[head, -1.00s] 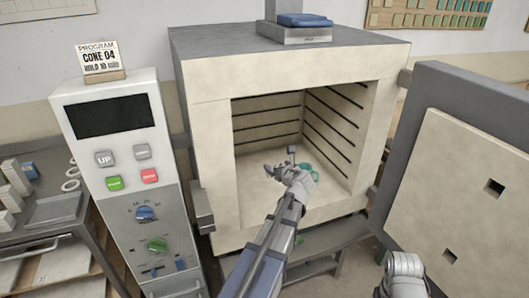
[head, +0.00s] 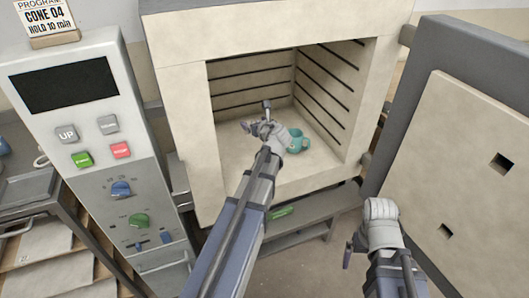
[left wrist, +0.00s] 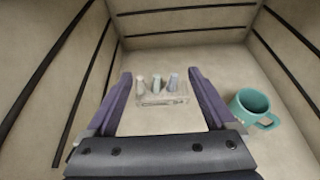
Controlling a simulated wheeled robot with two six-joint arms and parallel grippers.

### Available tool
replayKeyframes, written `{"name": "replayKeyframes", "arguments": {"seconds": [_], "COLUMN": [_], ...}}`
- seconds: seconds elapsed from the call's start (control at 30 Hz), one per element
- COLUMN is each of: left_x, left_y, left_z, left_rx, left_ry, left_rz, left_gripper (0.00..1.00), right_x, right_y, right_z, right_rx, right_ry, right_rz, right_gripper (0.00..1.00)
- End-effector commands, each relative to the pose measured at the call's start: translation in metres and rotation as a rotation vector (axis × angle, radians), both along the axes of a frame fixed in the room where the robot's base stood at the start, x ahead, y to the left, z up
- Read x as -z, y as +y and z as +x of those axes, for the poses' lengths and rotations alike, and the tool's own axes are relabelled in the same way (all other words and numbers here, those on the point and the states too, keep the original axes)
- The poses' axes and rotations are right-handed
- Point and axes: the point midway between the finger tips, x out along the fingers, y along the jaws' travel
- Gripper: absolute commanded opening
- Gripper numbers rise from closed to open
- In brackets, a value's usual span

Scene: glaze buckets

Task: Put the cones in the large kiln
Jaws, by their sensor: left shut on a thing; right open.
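The cones (left wrist: 157,84), three small pale ones in a row, stand in a clear base (left wrist: 162,97) between the fingers of my left gripper (left wrist: 160,75) in the left wrist view. My left gripper (head: 262,110) is inside the large kiln (head: 230,180), above or near its floor, shut on the cone set. In the head view the cones are hard to make out. I cannot tell whether the base touches the kiln floor. My right gripper (head: 350,250) is open and empty, outside the kiln, in front of its open door (head: 480,140).
A teal mug (head: 297,141) stands on the kiln floor, right of my left gripper; it also shows in the left wrist view (left wrist: 252,107). Grooved walls enclose the chamber. A control panel (head: 100,150) stands left of the kiln. Floor room lies around the cones.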

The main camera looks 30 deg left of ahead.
Motion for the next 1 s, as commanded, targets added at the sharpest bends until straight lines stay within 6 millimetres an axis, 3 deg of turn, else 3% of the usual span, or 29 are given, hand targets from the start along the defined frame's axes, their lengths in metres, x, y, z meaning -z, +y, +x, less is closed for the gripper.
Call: {"name": "replayKeyframes", "arguments": {"seconds": [0.03, 0.2, 0.57, 1.0], "left_x": [0.032, 0.07, 0.082, 0.14], "left_y": [0.002, 0.005, 0.006, 0.006], "left_z": [0.0, 0.0, 0.0, 0.0], "left_rx": [0.0, 0.0, 0.001, 0.001], "left_ry": [0.0, 0.0, -0.001, -0.001], "left_rz": [0.0, 0.0, 0.001, 0.001], "left_gripper": [0.31, 0.31, 0.31, 0.31], "right_x": [0.032, 0.07, 0.082, 0.14], "right_y": [0.0, 0.0, 0.0, 0.0], "right_z": [0.0, 0.0, 0.0, 0.0], "right_rx": [0.0, 0.0, 0.0, -0.001], "right_ry": [0.0, 0.0, 0.0, 0.0], "right_rz": [0.0, 0.0, 0.0, 0.0], "right_gripper": [1.0, 1.0, 1.0, 1.0]}}
